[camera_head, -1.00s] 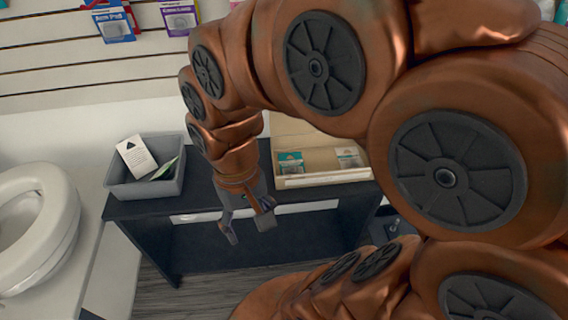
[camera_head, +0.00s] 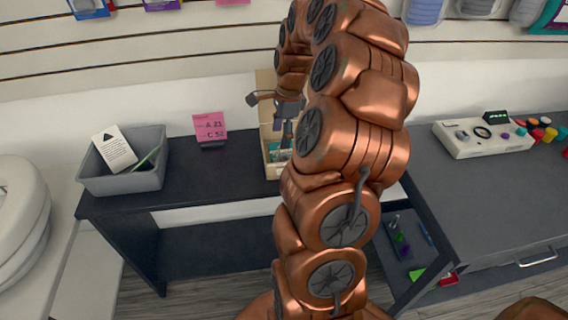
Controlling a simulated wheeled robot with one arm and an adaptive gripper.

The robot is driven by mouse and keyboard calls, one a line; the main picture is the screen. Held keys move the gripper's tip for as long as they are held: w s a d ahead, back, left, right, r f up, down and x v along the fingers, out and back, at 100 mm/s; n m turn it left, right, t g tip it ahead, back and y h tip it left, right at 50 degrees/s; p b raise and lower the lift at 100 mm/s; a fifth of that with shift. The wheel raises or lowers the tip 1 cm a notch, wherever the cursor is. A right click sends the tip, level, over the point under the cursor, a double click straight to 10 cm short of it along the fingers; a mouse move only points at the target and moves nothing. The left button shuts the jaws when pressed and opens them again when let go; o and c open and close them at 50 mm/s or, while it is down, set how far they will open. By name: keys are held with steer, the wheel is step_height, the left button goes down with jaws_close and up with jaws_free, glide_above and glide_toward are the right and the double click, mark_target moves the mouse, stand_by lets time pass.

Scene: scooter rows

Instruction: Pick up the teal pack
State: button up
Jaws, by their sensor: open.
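A teal pack (camera_head: 279,156) lies in a shallow cardboard-coloured box (camera_head: 266,126) on the dark table. Only a small part of the pack shows, at the box's near left end; my arm hides the rest. My gripper (camera_head: 268,118) is open over the box, its fingers spread above and beyond the pack. The jaws look empty, and I cannot tell how high they are above the pack. My arm hides the right side of the box.
A grey bin (camera_head: 124,172) with a white card stands at the table's left. A pink sign (camera_head: 210,128) stands between bin and box. A control panel (camera_head: 484,136) sits on the grey counter at right. The dark table front (camera_head: 205,180) is clear.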

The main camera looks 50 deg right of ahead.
mark_target(285, 154)
steer(key=d+f, duration=0.1)
steer(key=d+m, duration=0.1)
steer(key=shift+s+d+f, duration=0.2)
steer(key=shift+d+f, duration=0.15)
steer(key=shift+d, duration=0.05)
steer(key=shift+d+f+m, duration=0.15)
steer(key=shift+f+m, duration=0.1)
steer(key=shift+m, duration=0.05)
steer(key=shift+w+a+f+p, duration=0.15)
steer(key=shift+f+p, duration=0.05)
steer(key=shift+f, duration=1)
steer(key=shift+w+a+f+p, duration=0.15)
steer(key=shift+a+f+p, duration=0.05)
steer(key=shift+f, duration=1)
steer(key=shift+w+a+f+p, duration=0.15)
steer(key=shift+f+p, duration=0.05)
steer(key=shift+f, duration=1)
steer(key=shift+c, duration=0.4)
steer(key=c, duration=1.2)
